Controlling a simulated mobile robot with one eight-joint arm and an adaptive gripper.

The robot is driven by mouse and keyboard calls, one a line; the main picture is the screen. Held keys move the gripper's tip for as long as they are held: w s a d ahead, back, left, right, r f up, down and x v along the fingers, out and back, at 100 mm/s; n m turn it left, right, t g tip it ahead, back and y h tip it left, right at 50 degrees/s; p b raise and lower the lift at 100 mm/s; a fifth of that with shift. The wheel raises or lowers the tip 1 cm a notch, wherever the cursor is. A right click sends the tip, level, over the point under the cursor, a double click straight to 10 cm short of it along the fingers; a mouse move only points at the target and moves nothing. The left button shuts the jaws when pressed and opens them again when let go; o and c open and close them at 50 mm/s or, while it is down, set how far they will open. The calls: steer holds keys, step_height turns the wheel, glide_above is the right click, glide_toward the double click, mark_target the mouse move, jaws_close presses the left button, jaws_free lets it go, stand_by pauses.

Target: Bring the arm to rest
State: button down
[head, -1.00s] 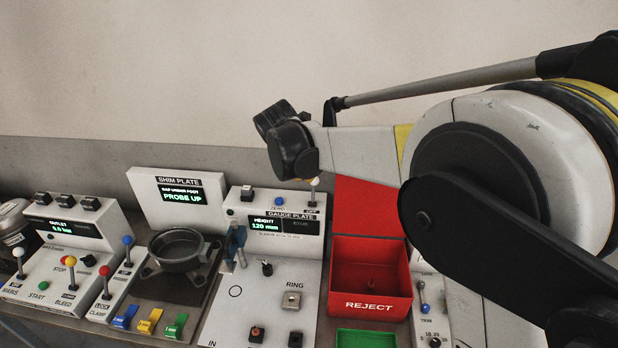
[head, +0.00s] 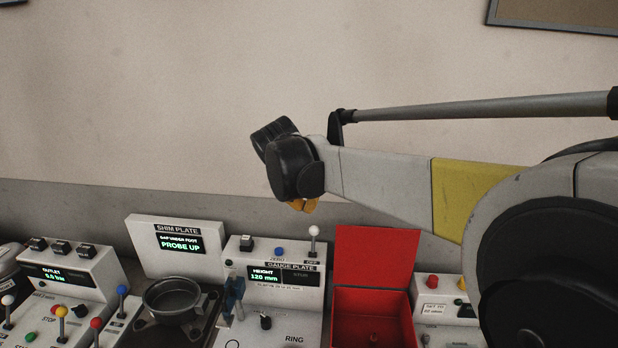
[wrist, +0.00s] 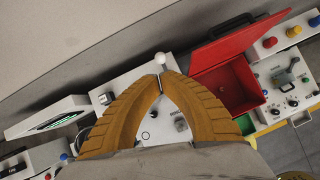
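My gripper (wrist: 161,76) has two ribbed orange-brown fingers. In the wrist view they curve together and their tips meet with nothing between them, so it is shut and empty. In the head view only a bit of the orange fingers (head: 303,206) shows below the black wrist; the rest is hidden. My arm reaches in from the right, held above the bench in front of the wall. The gripper is over the gauge plate (head: 284,287), apart from it, and the white-knobbed lever (wrist: 161,60) shows just beyond the fingertips in the wrist view.
The open red reject box (head: 345,308) stands right of the gauge plate. The shim plate panel (head: 165,258) reads PROBE UP, with a grey round casting (head: 173,300) before it. Levers and a lit outlet panel (head: 62,277) stand at left. The wall space above is clear.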

steer(key=s+d+f+m+y+b, duration=0.1)
steer(key=s+d+f+m+b, duration=0.15)
steer(key=s+d+m, duration=0.6)
steer(key=s+d+f+m+b, duration=0.1)
steer(key=s+d+m+b, duration=0.3)
steer(key=s+d+m, duration=0.5)
steer(key=s+d+f+m+b, duration=0.2)
steer(key=s+d+f+m, duration=0.1)
steer(key=s+f+m, duration=0.3)
steer(key=s+d+f+m+t+b, duration=0.1)
steer(key=s+d+f+m, duration=0.3)
steer(key=m, duration=0.5)
steer(key=shift+s+d+f+y+b, duration=0.3)
steer(key=shift+s+f+b, duration=0.2)
steer(key=shift+s+f, duration=0.55)
steer(key=shift+s+r, duration=0.15)
steer(key=shift+r, duration=0.1)
